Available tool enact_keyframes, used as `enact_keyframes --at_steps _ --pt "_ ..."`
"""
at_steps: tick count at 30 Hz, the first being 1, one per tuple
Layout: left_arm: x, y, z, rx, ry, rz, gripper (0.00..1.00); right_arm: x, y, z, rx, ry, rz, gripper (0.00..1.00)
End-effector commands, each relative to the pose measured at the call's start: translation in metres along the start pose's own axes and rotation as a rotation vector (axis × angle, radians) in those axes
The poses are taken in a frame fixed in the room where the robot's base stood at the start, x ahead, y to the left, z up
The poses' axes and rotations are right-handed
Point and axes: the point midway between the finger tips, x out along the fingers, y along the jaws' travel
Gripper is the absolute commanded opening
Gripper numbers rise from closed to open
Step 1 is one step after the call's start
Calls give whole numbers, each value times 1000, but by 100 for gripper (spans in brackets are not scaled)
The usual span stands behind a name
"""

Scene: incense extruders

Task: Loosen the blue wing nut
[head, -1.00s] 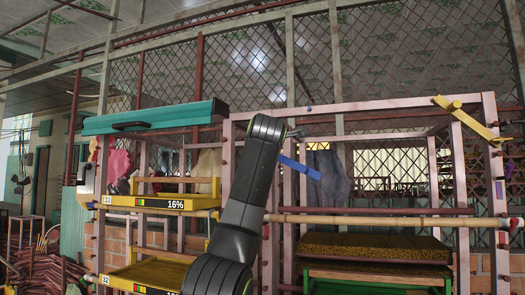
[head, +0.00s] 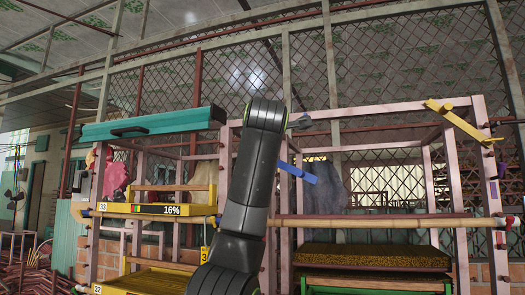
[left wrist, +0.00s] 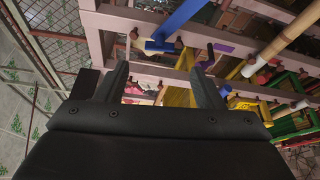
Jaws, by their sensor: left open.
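The blue wing nut (head: 298,173) shows in the head view as a slanted blue bar on the rack's front, just right of my left arm. In the left wrist view a blue bar (left wrist: 182,20) runs up from a short blue piece (left wrist: 160,47) beside a pink frame beam. My left gripper (left wrist: 158,72) is open, with its two dark fingers apart and nothing held. The blue piece lies beyond the fingertips, between them in the picture; I cannot tell the exact gap. In the head view my gripper is mostly hidden behind my arm. My right gripper is not in view.
A pink frame (head: 285,215) stands ahead, crossed by a long bamboo pole (head: 390,222). A yellow bar (head: 452,122) sits at its upper right corner. Yellow trays (head: 150,208) and a teal cover (head: 150,124) are at left. A tray of brown grains (head: 375,256) is at lower right.

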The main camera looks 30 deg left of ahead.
Motion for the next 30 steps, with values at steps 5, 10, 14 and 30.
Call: enact_keyframes --at_steps 5,10,14,30 --pt "-44 -5 0 -3 -4 4 62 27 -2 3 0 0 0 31" --pt "-75 -3 0 -1 -3 2 62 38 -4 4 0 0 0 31" --pt "-89 -2 0 -1 -1 1 62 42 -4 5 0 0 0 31" --pt "-95 0 0 0 0 -1 62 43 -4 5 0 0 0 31"
